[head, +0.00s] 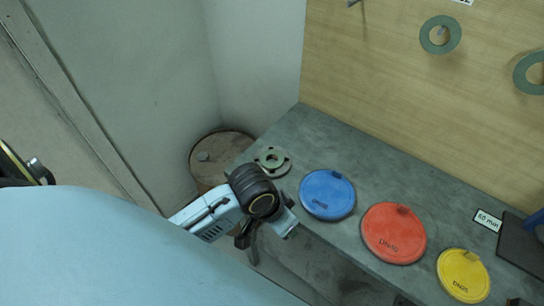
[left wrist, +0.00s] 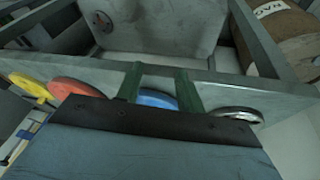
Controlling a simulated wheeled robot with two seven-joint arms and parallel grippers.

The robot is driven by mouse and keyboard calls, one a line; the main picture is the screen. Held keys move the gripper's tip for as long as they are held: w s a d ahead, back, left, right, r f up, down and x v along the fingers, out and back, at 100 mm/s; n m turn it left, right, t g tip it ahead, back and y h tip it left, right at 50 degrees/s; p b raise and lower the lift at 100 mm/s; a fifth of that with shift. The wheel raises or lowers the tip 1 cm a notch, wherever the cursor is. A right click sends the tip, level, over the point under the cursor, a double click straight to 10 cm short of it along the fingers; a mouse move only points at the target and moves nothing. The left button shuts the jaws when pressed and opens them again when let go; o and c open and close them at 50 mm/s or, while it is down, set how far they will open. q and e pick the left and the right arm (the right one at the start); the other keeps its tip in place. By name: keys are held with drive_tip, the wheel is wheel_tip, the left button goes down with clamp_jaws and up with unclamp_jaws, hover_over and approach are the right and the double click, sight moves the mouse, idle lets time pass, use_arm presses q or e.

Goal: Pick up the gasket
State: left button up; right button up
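Two green ring gaskets hang on the wooden board: one on a peg (head: 428,37), one at the right edge (head: 522,76), partly cut off. A grey-green round flange with a greenish ring on its face (head: 285,168) lies at the table's far left end; whether that ring is a separate gasket I cannot tell. My left gripper (head: 284,226) is by the table's front edge, near the flange and the blue disc, apart from the hanging rings. In the left wrist view its two green fingers (left wrist: 157,70) are apart with nothing between them. My right gripper is not in view.
On the grey table (head: 335,150) lie a blue disc (head: 327,194), a red disc (head: 393,233) and a yellow disc (head: 462,275) in a row. A dark plate (head: 520,247) and a small sign (head: 488,221) are at right. A brown barrel (head: 205,160) stands left of the table.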

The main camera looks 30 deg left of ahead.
use_arm(q)
drive_tip(key=shift+m+g, duration=0.3)
drive_tip(key=shift+g, duration=0.1)
drive_tip(key=w, duration=0.1)
drive_tip(key=w+r, duration=0.1)
drive_tip(key=w, duration=0.1)
drive_tip(key=w+r, duration=0.1)
drive_tip(key=w, duration=0.1)
drive_tip(key=shift+w+r, duration=0.2)
drive_tip(key=shift+w, duration=0.05)
drive_tip(key=shift+g+y, duration=0.5)
drive_tip(key=w+a+r, duration=0.1)
drive_tip(key=w+a, duration=0.1)
drive_tip(key=w+r, duration=0.1)
drive_tip(key=w, duration=0.1)
drive_tip(key=shift+w+a+r, duration=0.1)
drive_tip(key=shift+a+r, duration=0.2)
drive_tip(key=shift+a, duration=0.1)
drive_tip(key=w+a+r+n+g+y, duration=0.1)
drive_tip(key=w+a+r+n+y, duration=0.15)
drive_tip(key=w+a+r, duration=0.5)
hover_over(278, 163)
drive_tip(key=shift+n+h, duration=0.45)
drive_tip(key=f, duration=0.7)
drive_tip(key=shift+a, duration=0.25)
drive_tip(key=shift+w+d+f, duration=0.1)
drive_tip(key=shift+d+f, duration=0.05)
drive_tip(key=shift+f, duration=1.25)
drive_tip(key=shift+d+f, duration=0.1)
drive_tip(key=shift+f, duration=1.3)
